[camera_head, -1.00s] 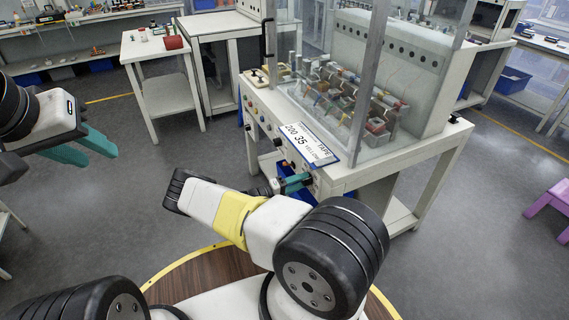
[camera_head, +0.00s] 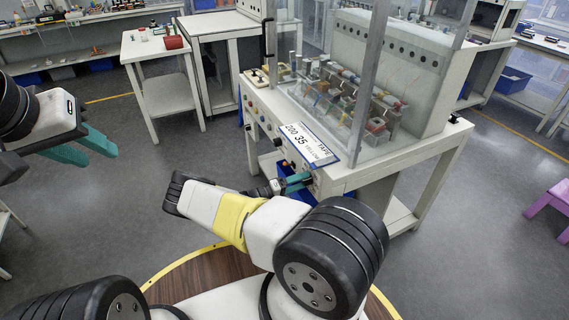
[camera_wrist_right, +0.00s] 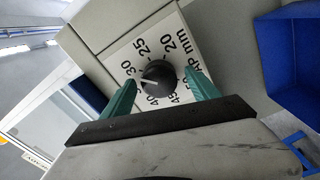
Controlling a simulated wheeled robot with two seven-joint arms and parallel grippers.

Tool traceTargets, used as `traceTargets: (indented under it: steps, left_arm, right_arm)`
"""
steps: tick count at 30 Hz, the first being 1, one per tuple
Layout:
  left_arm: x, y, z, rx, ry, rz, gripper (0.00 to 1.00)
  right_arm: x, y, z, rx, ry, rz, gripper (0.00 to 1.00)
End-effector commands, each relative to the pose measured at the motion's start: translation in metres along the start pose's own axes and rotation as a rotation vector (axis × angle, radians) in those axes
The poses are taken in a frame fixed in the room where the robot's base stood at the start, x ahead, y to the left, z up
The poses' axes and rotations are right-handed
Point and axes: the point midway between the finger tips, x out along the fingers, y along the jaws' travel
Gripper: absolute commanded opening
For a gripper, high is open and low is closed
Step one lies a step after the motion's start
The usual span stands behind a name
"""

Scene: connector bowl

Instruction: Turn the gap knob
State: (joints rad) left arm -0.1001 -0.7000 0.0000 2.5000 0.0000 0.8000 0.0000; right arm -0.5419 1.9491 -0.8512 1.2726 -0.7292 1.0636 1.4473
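The gap knob (camera_wrist_right: 158,75) is a round black knob with a white pointer line, seen in the right wrist view on a white dial plate. Its pointer points left, between the 30 and 40 marks. My right gripper (camera_wrist_right: 160,80) is open, with one teal finger on each side of the knob and narrow gaps showing. In the head view my right gripper (camera_head: 298,182) is at the cabinet's front panel, and the knob cannot be made out clearly there. My left gripper (camera_head: 98,152) is open and empty in the air at the left, away from the cabinet.
A sign (camera_head: 308,145) reading 200, 35, yellow, tape sits on the front edge of the white machine cabinet (camera_head: 360,178). Other knobs and buttons line its front panel. A blue bin (camera_wrist_right: 292,55) shows in the right wrist view.

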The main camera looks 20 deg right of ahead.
Motion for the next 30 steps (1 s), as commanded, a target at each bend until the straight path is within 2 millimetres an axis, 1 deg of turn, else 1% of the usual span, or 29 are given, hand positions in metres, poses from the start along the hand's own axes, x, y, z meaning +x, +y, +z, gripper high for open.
traceTargets:
  steps: [5, 8, 11, 15, 21, 24, 30]
  left_arm:
    - [0.000, 0.000, 0.000, 0.000, 0.000, 0.000, 0.36]
    - [0.000, 0.000, 0.000, 0.000, 0.000, 0.000, 0.36]
    - [0.000, 0.000, 0.000, 0.000, 0.000, 0.000, 0.36]
    - [0.000, 0.000, 0.000, 0.000, 0.000, 0.000, 0.36]
    - [0.000, 0.000, 0.000, 0.000, 0.000, 0.000, 0.36]
    - [0.000, 0.000, 0.000, 0.000, 0.000, 0.000, 0.36]
    - [0.000, 0.000, 0.000, 0.000, 0.000, 0.000, 0.36]
  right_arm:
    - [0.000, 0.001, 0.000, 0.000, 0.000, 0.001, 0.70]
    - [-0.004, 0.001, -0.001, 0.000, 0.001, 0.001, 0.70]
    - [-0.016, 0.000, -0.001, 0.001, 0.002, 0.001, 0.70]
    - [-0.042, 0.000, -0.001, 0.001, 0.003, -0.001, 0.70]
    - [-0.070, 0.000, -0.001, 0.000, 0.001, 0.000, 0.70]
    - [-0.076, 0.000, -0.001, 0.000, 0.001, 0.000, 0.70]
    - [-0.078, 0.000, 0.000, 0.000, 0.000, 0.000, 0.70]
